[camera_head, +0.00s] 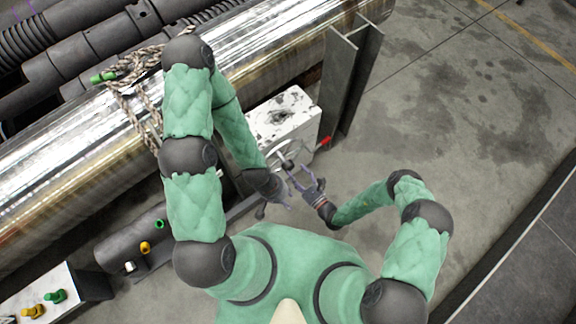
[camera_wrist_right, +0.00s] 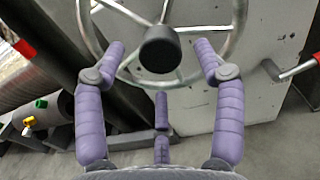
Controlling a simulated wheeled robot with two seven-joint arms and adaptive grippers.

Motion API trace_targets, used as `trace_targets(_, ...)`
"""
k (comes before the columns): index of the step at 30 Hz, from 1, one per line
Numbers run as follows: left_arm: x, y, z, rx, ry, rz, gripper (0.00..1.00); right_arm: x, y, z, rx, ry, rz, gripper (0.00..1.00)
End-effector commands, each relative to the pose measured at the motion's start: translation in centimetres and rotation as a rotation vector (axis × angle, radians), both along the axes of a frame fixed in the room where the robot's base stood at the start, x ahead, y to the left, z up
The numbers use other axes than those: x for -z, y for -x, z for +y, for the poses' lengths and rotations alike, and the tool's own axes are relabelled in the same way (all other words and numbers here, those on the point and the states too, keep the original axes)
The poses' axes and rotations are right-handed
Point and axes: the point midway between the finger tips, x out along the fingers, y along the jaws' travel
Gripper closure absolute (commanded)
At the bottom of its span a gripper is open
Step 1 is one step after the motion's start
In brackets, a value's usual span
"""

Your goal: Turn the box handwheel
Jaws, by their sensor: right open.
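The box (camera_head: 290,108) is white with dark worn patches and stands beside the large metal pipe. Its metal handwheel (camera_head: 271,158) is on the side facing me, partly hidden by my arm and grippers. In the right wrist view, the handwheel (camera_wrist_right: 225,42) shows a round rim, thin spokes and a dark hub (camera_wrist_right: 160,49). My right gripper (camera_head: 297,178) is at the wheel, open, its purple fingers (camera_wrist_right: 159,56) on either side of the hub. I cannot tell whether they touch it. My left gripper (camera_head: 283,202) is just below the wheel; its finger opening is unclear.
A red-handled lever (camera_wrist_right: 298,69) sticks out beside the wheel. A dark upright beam (camera_head: 345,85) stands right of the box. A rope (camera_head: 130,85) hangs over the shiny pipe (camera_head: 60,150). Colored valves (camera_head: 145,247) sit at lower left. Floor at right is clear.

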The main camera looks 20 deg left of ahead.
Motion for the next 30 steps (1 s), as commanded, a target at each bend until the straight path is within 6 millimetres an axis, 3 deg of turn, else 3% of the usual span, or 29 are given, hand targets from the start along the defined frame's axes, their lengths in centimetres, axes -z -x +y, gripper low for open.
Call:
trace_targets(12, 1.6, 0.0, 0.0, 0.0, 0.0, 0.0, 0.6, 0.1, -2.9, 4.0, -0.002, 0.0, -0.001, 0.3)
trace_targets(25, 1.7, 0.0, 0.0, 0.0, 0.0, 0.0, 0.6, 0.0, -3.3, 4.5, 0.0, 0.0, 0.0, 0.3)
trace_targets(30, 1.7, 0.0, 0.0, 0.0, 0.0, 0.0, 0.6, 0.0, -3.3, 4.5, 0.0, 0.0, 0.0, 0.78)
